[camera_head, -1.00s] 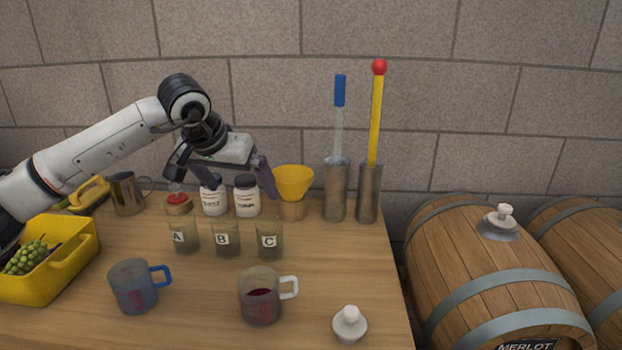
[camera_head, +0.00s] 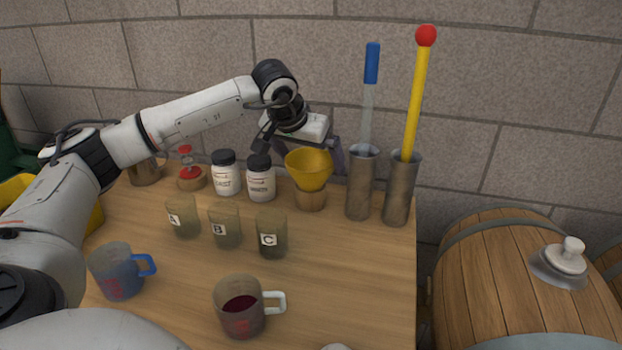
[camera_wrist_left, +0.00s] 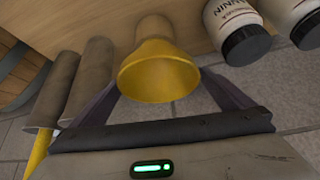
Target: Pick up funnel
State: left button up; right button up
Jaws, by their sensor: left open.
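The yellow funnel (camera_head: 309,169) stands mouth up in a small wooden holder (camera_head: 311,199) near the back right of the table. In the left wrist view the funnel (camera_wrist_left: 158,70) lies between the two dark fingers. My left gripper (camera_head: 300,158) is open, behind and around the funnel's level, with one finger on each side of it. I cannot tell whether either finger touches it. My right gripper is not in view.
Two white jars with black lids (camera_head: 260,178) stand close left of the funnel. Metal cylinders (camera_head: 361,188) holding tall blue and yellow tools stand close right. Beakers (camera_head: 272,236) and mugs (camera_head: 240,312) stand in front. A barrel (camera_head: 500,285) is at right.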

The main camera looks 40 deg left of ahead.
aim_at(315, 168)
pick_arm(q)
jog(key=x, duration=0.4)
jog(key=shift+d+f, duration=0.1)
jog(key=shift+f, duration=0.1)
jog(key=c, duration=0.9)
